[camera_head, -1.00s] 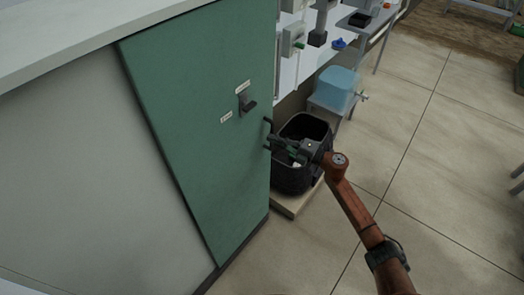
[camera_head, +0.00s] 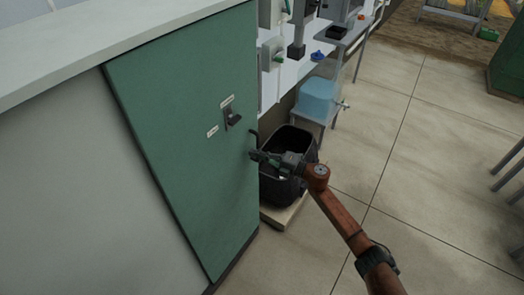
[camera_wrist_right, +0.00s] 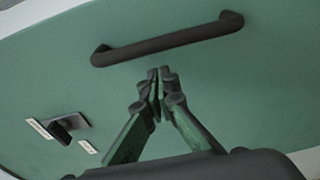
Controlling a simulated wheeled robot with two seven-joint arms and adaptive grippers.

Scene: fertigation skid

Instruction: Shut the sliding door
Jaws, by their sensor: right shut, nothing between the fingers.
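The green sliding door (camera_head: 185,140) stands on the front of a pale cabinet, and a pale grey panel (camera_head: 85,175) shows to its left. A dark latch knob (camera_head: 232,118) with small white labels sits on the door. The door's dark bar handle (camera_wrist_right: 168,40) spans the upper middle of the right wrist view; part of it shows at the door's right edge in the head view. My right gripper (camera_head: 256,155) is at that edge, close to the handle. In the wrist view its fingertips (camera_wrist_right: 157,75) are together, empty, just below the bar. My left gripper is out of view.
A black bin (camera_head: 285,180) on a low pale plinth stands just behind my right gripper. A translucent blue container (camera_head: 318,98) sits on a small stand beyond it. Grey boxes hang on the white wall behind.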

